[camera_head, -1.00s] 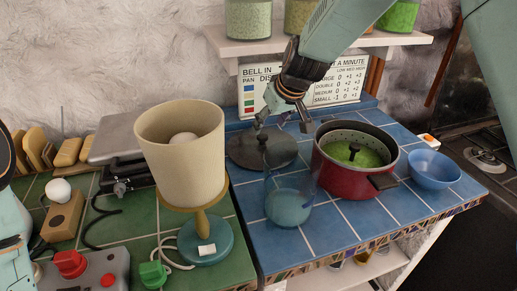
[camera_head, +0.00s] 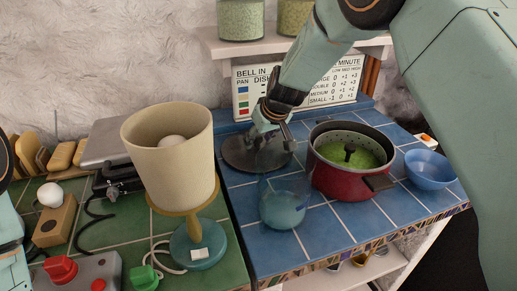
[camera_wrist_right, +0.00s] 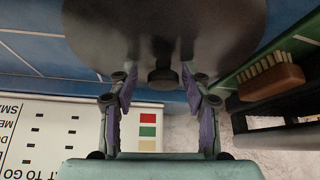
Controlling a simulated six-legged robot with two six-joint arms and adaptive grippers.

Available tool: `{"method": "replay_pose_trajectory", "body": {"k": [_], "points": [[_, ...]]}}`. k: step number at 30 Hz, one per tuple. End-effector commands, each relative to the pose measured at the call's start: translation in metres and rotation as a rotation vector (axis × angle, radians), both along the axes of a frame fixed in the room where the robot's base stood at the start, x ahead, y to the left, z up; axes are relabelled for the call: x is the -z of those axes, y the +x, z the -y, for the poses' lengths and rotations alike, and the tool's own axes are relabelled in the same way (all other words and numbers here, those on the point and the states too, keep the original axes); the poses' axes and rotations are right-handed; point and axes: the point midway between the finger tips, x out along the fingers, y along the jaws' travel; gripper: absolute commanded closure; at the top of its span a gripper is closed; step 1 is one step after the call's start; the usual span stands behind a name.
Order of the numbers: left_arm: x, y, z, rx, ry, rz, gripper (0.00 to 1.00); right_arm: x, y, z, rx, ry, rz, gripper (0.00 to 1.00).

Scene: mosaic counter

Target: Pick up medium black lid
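The black lid (camera_head: 238,158) lies flat at the back left of the blue-tiled counter. It also fills the top of the right wrist view (camera_wrist_right: 225,25), with its short dark knob (camera_wrist_right: 162,76) near the middle. My right gripper (camera_head: 273,140) is low over the lid's right part, and its fingers hide some of it. In the right wrist view the two fingers (camera_wrist_right: 160,88) are apart, one on each side of the knob, with a gap on both sides. Only part of my left arm shows at the left edge; its gripper is out of view.
A clear glass vessel (camera_head: 284,209) stands just in front of the lid. A red pot (camera_head: 340,182) with green contents is to the right, then a blue bowl (camera_head: 430,170). A shelf (camera_head: 225,48) overhangs behind.

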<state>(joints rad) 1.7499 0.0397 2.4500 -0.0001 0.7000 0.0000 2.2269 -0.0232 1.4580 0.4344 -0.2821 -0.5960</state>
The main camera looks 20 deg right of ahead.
Motion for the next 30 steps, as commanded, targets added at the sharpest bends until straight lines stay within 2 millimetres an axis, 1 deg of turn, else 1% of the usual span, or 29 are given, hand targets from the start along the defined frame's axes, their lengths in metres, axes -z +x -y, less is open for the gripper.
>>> {"method": "replay_pose_trajectory", "body": {"k": [1, 2, 15, 16, 26, 30], "points": [[0.0, 0.0001, 0.0, 0.0, 0.0, 0.0, 0.68, -0.0002, -0.0001, -0.0002, -0.001, 0.0, 0.0, 0.59], [0.0, 0.0001, 0.0, 0.0, 0.0, 0.0, 0.68, -0.0002, -0.0001, -0.0002, -0.001, 0.0, 0.0, 0.61], [0.0, 0.0001, 0.0, 0.0, 0.0, 0.0, 0.68, 0.0003, -0.0006, 0.0, -0.001, -0.001, -0.001, 0.98], [0.0, 0.0001, 0.0, 0.0, 0.0, 0.0, 0.68, 0.0005, -0.0007, 0.0, -0.001, -0.001, -0.001, 1.0], [-0.0001, 0.0001, 0.0, 0.0, 0.0, 0.0, 0.68, 0.0, -0.0009, -0.0002, -0.001, 0.0, -0.002, 1.0], [-0.0016, 0.0, 0.0, 0.0, 0.0, 0.0, 0.68, -0.0075, -0.0005, -0.0002, -0.001, 0.0, -0.001, 1.0]]}}
